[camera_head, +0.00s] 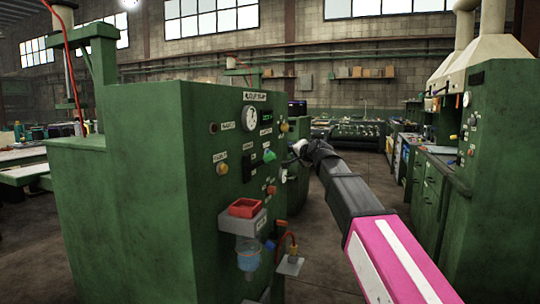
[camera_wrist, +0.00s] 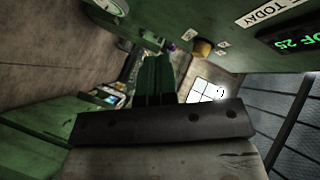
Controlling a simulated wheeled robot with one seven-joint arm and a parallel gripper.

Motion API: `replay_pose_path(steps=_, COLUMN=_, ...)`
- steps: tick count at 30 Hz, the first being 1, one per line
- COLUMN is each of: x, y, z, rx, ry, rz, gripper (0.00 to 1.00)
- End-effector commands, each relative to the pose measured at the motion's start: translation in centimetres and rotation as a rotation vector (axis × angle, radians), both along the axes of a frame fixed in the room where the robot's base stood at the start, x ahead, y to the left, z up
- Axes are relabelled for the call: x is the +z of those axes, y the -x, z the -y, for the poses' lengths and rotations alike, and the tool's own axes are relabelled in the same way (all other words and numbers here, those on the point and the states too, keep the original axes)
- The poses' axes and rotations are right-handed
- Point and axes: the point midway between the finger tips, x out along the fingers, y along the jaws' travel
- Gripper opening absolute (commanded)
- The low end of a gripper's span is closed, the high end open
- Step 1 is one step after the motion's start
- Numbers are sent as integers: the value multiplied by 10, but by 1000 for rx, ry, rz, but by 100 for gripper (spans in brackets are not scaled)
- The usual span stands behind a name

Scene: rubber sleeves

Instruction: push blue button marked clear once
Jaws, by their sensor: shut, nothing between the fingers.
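My gripper (camera_head: 297,147) is shut and empty, at the far end of my dark arm, close to the far edge of the green machine's control panel (camera_head: 237,180). In the wrist view its closed fingers (camera_wrist: 154,82) point up the picture beside a green panel face, with a yellow button (camera_wrist: 203,48) just beyond them to the right. I cannot pick out a blue button marked clear; the labels in the head view are too small to read, and my arm and gripper may hide part of the panel.
The panel carries a gauge (camera_head: 250,117), a green knob (camera_head: 269,155) and a yellow button (camera_head: 222,168). A lit display (camera_wrist: 289,40) shows in the wrist view. Another green machine (camera_head: 478,150) stands right, with floor between.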

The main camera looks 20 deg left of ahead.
Motion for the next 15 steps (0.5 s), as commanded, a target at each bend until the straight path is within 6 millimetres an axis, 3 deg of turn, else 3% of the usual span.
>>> replay_pose_path(steps=6, x=0, y=-4, z=-30, rx=1, ry=0, rz=0, gripper=0)
replay_pose_path(steps=15, x=0, y=-6, z=-59, rx=0, ry=-1, rz=-1, gripper=0)
